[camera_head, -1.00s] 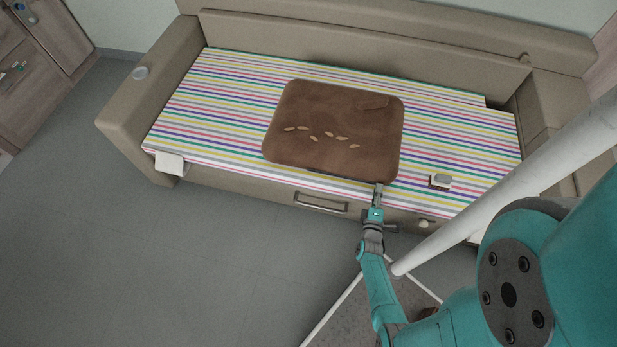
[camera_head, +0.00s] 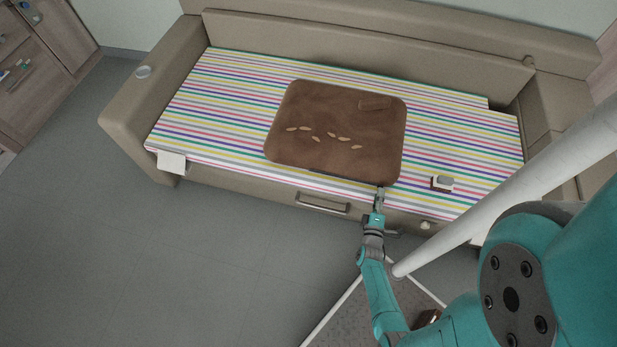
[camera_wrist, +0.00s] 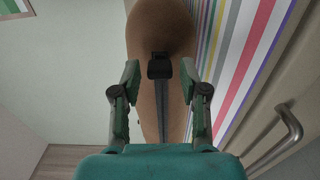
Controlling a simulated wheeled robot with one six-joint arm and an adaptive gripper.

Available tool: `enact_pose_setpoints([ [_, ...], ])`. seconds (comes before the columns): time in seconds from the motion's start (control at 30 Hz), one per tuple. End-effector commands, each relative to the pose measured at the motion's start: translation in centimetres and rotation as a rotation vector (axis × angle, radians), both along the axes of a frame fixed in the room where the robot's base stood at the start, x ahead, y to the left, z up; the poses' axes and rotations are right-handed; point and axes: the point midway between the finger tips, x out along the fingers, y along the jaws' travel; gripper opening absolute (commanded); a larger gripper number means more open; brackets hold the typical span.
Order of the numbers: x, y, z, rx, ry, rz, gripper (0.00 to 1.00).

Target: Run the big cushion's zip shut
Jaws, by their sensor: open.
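The big brown cushion (camera_head: 335,125) lies flat on the striped sofa cover, with several pale leaf-like marks on top. In the wrist view its side (camera_wrist: 160,25) faces me, with a dark zip track (camera_wrist: 173,112) running along it. The dark zip slider (camera_wrist: 160,66) sits on that track near the cushion's far end. My gripper (camera_wrist: 165,80) is open, its two fingers on either side of the slider, apart from it. In the head view my gripper (camera_head: 380,190) is at the cushion's front right corner. How much of the zip is closed I cannot tell.
The sofa cover (camera_head: 215,95) is striped. A small white-and-grey item (camera_head: 443,183) lies on it, right of my gripper. A drawer handle (camera_head: 322,202) juts from the sofa front. Open grey floor (camera_head: 180,260) lies to the left.

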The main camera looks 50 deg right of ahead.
Motion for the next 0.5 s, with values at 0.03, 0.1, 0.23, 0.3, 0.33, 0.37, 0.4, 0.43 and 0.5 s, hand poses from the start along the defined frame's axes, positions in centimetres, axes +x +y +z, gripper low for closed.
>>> enact_pose_setpoints([
  [0.03, -0.3, 0.6, -0.1, 0.001, 0.002, 0.002, 0.44],
  [0.1, -0.6, 1.2, 0.0, 0.001, 0.003, 0.003, 0.44],
  [0.23, -1.2, 2.4, 0.0, 0.000, 0.001, 0.003, 0.44],
  [0.3, -1.6, 3.0, -0.1, 0.000, 0.001, 0.003, 0.44],
  [0.33, -1.7, 3.3, -0.1, 0.001, 0.002, 0.002, 0.44],
  [0.37, -1.9, 3.6, -0.1, 0.001, 0.003, 0.002, 0.44],
  [0.4, -2.0, 3.9, 0.0, 0.001, 0.003, 0.004, 0.44],
  [0.43, -2.1, 4.2, 0.0, 0.001, 0.002, 0.004, 0.44],
  [0.5, -2.5, 4.8, 0.0, 0.000, 0.001, 0.004, 0.44],
])
